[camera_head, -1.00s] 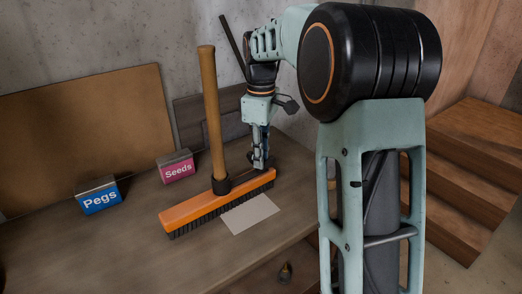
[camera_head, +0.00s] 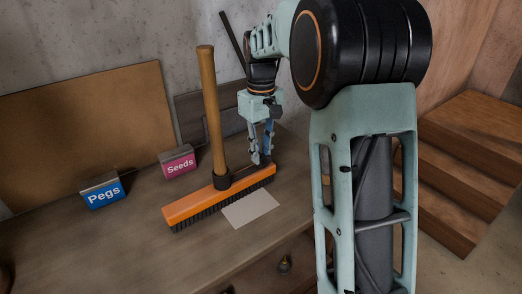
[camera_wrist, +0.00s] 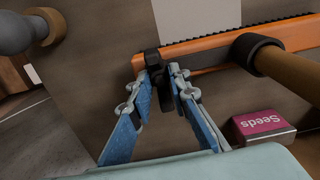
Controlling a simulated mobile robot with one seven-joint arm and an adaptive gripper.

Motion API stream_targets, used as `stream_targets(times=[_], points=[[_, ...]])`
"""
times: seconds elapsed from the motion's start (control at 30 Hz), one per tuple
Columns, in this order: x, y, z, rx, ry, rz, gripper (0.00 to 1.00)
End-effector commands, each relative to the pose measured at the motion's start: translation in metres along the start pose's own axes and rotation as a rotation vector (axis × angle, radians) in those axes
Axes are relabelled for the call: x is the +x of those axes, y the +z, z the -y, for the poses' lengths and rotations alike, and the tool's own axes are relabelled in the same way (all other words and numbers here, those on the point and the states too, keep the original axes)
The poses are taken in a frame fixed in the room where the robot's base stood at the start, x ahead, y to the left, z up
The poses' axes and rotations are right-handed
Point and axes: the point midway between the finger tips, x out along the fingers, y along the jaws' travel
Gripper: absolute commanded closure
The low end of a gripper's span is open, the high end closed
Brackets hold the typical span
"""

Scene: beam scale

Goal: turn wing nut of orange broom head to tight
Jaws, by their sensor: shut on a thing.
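The orange broom head (camera_head: 205,203) lies bristles down on the workbench. Its wooden handle (camera_head: 209,110) stands upright from a dark collar. The broom head also shows along the top of the wrist view (camera_wrist: 210,45). A small black wing nut (camera_wrist: 153,62) sits at the broom head's end, between my fingertips and partly hidden by them. My gripper (camera_head: 262,158) reaches down to the broom head's right end. In the wrist view my gripper (camera_wrist: 158,72) is shut on the wing nut, one blue finger on each side.
A pink Seeds box (camera_head: 178,163) and a blue Pegs box (camera_head: 102,192) stand behind the broom. A pale sheet (camera_head: 251,209) lies in front of it. A brown board (camera_head: 80,125) leans on the wall. Wooden steps (camera_head: 470,170) are at right.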

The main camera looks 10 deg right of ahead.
Motion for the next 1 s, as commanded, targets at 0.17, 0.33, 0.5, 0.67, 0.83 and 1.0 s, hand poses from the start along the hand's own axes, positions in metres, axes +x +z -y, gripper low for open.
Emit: stream_targets(times=[0.17, 0.33, 0.5, 0.67, 0.83, 1.0], points=[[-0.001, 0.000, 0.000, 0.004, 0.001, -0.002, 1.00], [-0.001, 0.000, 0.000, 0.003, 0.001, -0.002, 1.00], [-0.001, 0.000, 0.000, 0.002, 0.001, -0.001, 0.68], [0.000, 0.000, 0.000, 0.002, 0.001, -0.001, 0.65], [-0.002, 0.000, 0.000, 0.002, 0.001, -0.001, 0.65], [-0.021, -0.001, -0.001, 0.002, 0.003, -0.004, 0.65]])
